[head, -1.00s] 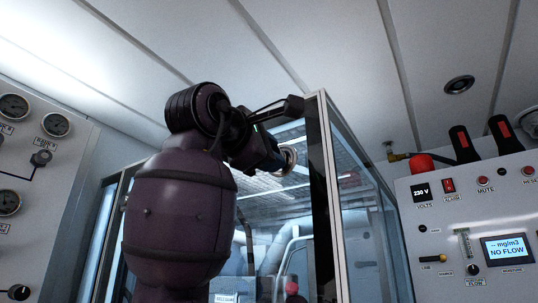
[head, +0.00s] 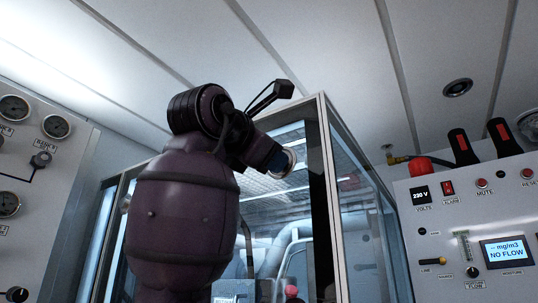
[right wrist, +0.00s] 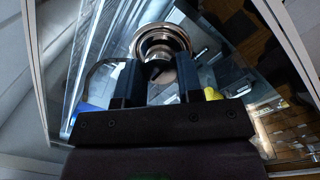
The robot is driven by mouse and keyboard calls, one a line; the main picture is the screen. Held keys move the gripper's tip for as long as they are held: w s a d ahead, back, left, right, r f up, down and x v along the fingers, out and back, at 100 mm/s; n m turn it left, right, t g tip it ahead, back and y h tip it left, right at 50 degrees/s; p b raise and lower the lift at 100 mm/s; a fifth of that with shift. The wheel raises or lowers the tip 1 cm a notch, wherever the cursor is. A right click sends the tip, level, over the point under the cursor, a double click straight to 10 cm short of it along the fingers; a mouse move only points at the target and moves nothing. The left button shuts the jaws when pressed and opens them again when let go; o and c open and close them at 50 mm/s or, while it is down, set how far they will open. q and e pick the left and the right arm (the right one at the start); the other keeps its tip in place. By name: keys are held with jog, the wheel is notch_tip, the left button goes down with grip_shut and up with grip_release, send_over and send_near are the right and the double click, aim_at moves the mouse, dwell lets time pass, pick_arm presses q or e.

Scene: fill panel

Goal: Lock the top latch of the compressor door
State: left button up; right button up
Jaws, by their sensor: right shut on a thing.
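The compressor door (head: 280,210) is a glass panel in a metal frame, upright in front of me. Its top latch (head: 289,160) is a round silver fitting near the upper right corner of the door. My right gripper (head: 277,163) is at this latch, mostly seen from behind. In the right wrist view the round latch (right wrist: 163,38) sits at the ends of the two dark fingers of my right gripper (right wrist: 160,75), which are shut on its middle part. The exact angle of the latch handle is hard to tell. My left gripper is not in view.
My right arm covers much of the door's left part. A gauge panel (head: 45,190) stands at left. A control panel (head: 455,190) with a red lamp (head: 421,166) and a display (head: 507,251) stands at right. The ceiling (head: 330,45) is close above.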

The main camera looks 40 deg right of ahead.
jog(key=o, duration=0.9)
jog(key=b+v, duration=0.1)
jog(key=v, duration=1)
jog(key=shift+d, duration=0.1)
